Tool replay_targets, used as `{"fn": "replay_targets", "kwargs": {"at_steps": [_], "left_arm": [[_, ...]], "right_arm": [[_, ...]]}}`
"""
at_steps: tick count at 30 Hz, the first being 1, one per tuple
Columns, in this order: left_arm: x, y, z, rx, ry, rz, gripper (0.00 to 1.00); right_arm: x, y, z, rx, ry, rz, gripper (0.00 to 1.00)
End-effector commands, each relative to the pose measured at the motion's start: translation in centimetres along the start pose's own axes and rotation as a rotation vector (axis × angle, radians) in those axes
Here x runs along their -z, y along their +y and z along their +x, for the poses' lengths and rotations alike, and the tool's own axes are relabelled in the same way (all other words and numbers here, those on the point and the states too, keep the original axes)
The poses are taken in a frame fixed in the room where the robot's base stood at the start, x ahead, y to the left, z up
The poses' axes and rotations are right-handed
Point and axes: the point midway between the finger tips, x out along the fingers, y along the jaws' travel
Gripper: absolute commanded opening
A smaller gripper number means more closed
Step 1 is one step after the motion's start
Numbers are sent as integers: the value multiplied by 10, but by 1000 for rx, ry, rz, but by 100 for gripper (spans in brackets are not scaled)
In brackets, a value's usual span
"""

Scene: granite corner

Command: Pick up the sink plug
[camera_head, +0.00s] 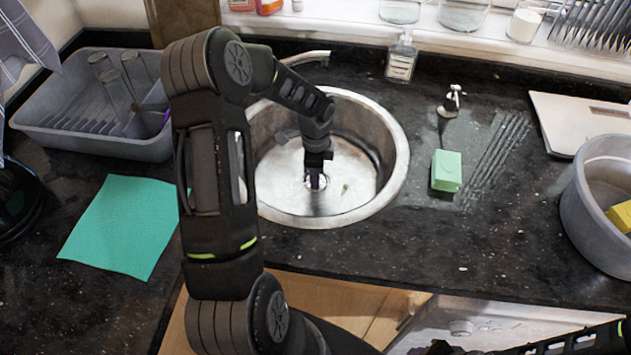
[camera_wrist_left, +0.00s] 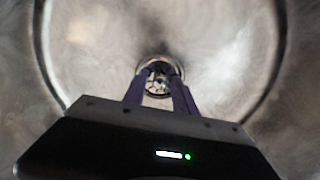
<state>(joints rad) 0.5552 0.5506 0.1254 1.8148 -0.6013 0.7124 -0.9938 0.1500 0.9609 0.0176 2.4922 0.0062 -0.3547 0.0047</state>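My left gripper (camera_head: 316,182) reaches down into the round steel sink (camera_head: 392,170), low over its floor at the drain. The left wrist view shows its two purple fingers (camera_wrist_left: 160,80) apart, on either side of a small round metal piece with a cross-like pattern (camera_wrist_left: 158,84) at the drain. I cannot tell whether this piece is the sink plug or the drain fitting, nor whether the fingers touch it. In the head view the gripper covers most of it. Part of my right arm shows at the bottom right; its gripper is out of view.
A grey dish rack (camera_head: 95,142) and a teal cloth (camera_head: 122,225) lie left of the sink. A green block (camera_head: 446,171), a small dark-and-white item (camera_head: 451,103) and a grey tub (camera_head: 590,215) are to its right. The tap (camera_head: 308,58) and a soap bottle (camera_head: 401,62) stand behind.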

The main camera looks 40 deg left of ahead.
Motion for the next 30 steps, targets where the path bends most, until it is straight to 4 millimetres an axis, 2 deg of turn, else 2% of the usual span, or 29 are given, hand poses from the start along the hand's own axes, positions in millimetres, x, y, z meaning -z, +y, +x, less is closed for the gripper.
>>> {"fn": "replay_targets", "kwargs": {"at_steps": [8, 21, 30], "left_arm": [[0, 0, 0, 0, 0, 0, 33], [0, 0, 0, 0, 0, 0, 0], [0, 0, 0, 0, 0, 0, 0]], "right_arm": [[0, 0, 0, 0, 0, 0, 36], [0, 0, 0, 0, 0, 0, 36], [0, 0, 0, 0, 0, 0, 36]]}}
